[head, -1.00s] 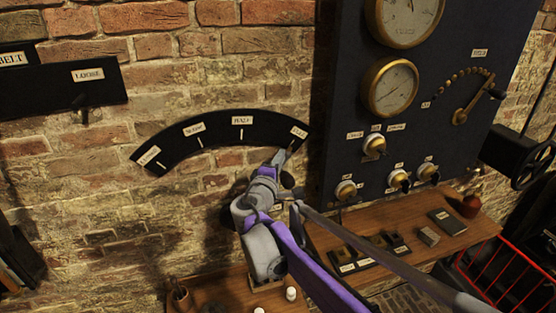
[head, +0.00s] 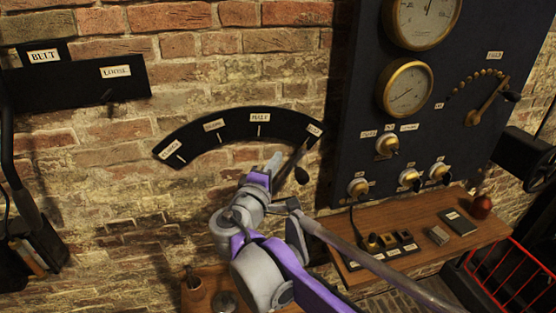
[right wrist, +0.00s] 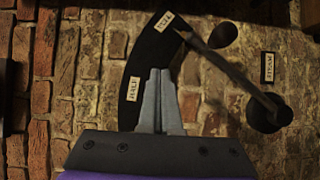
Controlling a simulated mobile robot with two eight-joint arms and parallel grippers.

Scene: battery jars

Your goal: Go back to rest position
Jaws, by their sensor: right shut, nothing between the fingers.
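My right gripper (head: 272,163) is shut and empty in front of the brick wall, just left of a lever. It also shows in the right wrist view (right wrist: 158,75), its two grey fingers together. The lever (head: 298,158) has a dark knob and points up to the right end of a black curved scale (head: 208,127). In the right wrist view the lever (right wrist: 232,72) lies to the right of the fingers, apart from them. My left gripper is not in view.
A dark panel (head: 355,100) with gauges and knobs stands on the right, above a wooden shelf (head: 400,205). A red wire basket (head: 505,270) is at the lower right. A black board (head: 75,85) with labels hangs on the left wall.

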